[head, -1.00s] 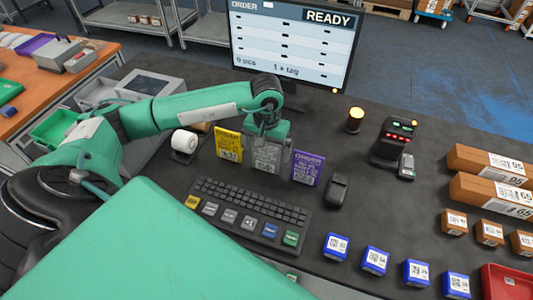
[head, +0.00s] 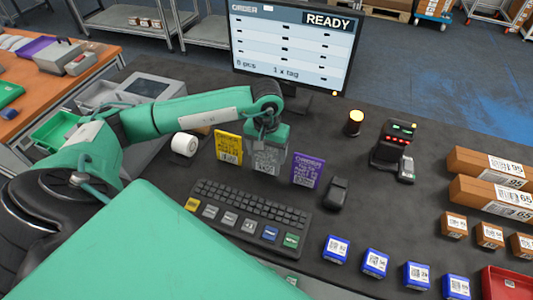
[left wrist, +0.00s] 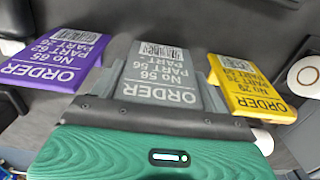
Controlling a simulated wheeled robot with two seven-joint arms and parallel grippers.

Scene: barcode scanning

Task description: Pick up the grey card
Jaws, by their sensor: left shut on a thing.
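The grey card (head: 266,160) stands between the yellow card (head: 229,147) and the purple card (head: 306,170) on the dark table. In the left wrist view the grey card (left wrist: 160,75) shows its barcode and "ORDER" print, with the yellow card (left wrist: 250,90) to the right and the purple card (left wrist: 58,62) to the left. My left gripper (head: 267,143) comes down from above and is shut on the grey card's upper part. Whether the card's foot touches the table is hard to tell. My right gripper is not seen.
A keyboard (head: 250,215) with coloured keys lies in front of the cards. A monitor (head: 290,45) reading "READY" stands behind. A label roll (head: 184,145) is to the left. A dark handheld device (head: 337,193), a scanner stand (head: 392,145) and several blue boxes (head: 336,249) are to the right.

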